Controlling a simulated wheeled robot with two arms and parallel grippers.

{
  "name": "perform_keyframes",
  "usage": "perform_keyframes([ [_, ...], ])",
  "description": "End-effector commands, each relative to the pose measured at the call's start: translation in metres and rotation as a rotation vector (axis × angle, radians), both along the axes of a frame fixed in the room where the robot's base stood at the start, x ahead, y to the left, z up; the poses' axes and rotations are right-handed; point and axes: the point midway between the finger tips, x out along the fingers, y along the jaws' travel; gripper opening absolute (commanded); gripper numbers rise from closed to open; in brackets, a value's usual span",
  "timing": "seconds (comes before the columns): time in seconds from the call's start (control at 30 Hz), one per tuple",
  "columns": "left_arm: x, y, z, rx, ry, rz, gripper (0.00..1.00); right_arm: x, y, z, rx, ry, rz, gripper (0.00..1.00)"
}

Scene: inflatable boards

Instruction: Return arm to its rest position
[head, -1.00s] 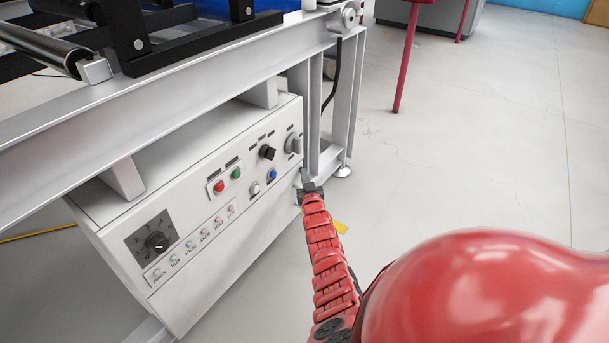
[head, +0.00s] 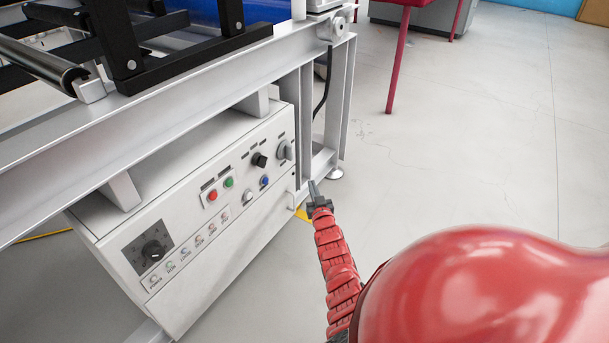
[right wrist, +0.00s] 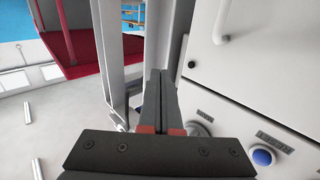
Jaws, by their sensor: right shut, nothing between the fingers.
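My right gripper (head: 314,190) is at the end of my red arm, in front of the right end of the white control box in the head view. Its fingers are shut and empty. In the right wrist view the closed dark fingers (right wrist: 160,85) lie together, with the control box (right wrist: 265,70) to their right and a grey frame post (right wrist: 115,60) to their left. In the head view the gripper seems apart from the box and the post, though the exact gap cannot be told. My left gripper is not in view.
The control box carries a red button (head: 212,195), a green button (head: 229,182), a blue button (head: 265,180) and dark knobs. A grey metal frame (head: 190,112) with black bars stands above it. A red table leg (head: 397,65) stands farther back. The floor to the right is open.

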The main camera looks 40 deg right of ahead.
Motion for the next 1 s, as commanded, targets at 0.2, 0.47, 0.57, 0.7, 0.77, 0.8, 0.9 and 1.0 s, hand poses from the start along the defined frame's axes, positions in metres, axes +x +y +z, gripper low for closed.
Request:
perform_keyframes([
  [0.2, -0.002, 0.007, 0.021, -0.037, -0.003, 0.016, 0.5, -0.049, -0.015, 0.001, 0.0, 0.013, -0.005, 0.0],
  [0.47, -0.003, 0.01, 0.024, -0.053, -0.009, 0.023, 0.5, -0.068, -0.019, -0.003, 0.0, 0.009, -0.004, 0.0],
  [0.57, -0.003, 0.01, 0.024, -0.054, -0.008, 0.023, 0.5, -0.068, -0.02, -0.003, 0.001, 0.009, -0.005, 0.0],
  [0.7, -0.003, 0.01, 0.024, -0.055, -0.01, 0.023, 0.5, -0.065, -0.012, 0.0, -0.009, -0.002, 0.012, 0.0],
  [0.77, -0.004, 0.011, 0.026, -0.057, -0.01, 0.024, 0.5, -0.06, 0.002, 0.007, -0.03, -0.023, 0.046, 0.0],
  [0.8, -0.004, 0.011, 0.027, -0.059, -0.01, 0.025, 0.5, -0.055, 0.018, 0.014, -0.049, -0.049, 0.08, 0.0],
  [0.9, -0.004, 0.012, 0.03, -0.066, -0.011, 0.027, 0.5, -0.044, 0.077, 0.043, -0.122, -0.154, 0.203, 0.0],
  [1.0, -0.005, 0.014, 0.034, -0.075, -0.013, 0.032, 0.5, -0.046, 0.151, 0.083, -0.205, -0.308, 0.338, 0.0],
])
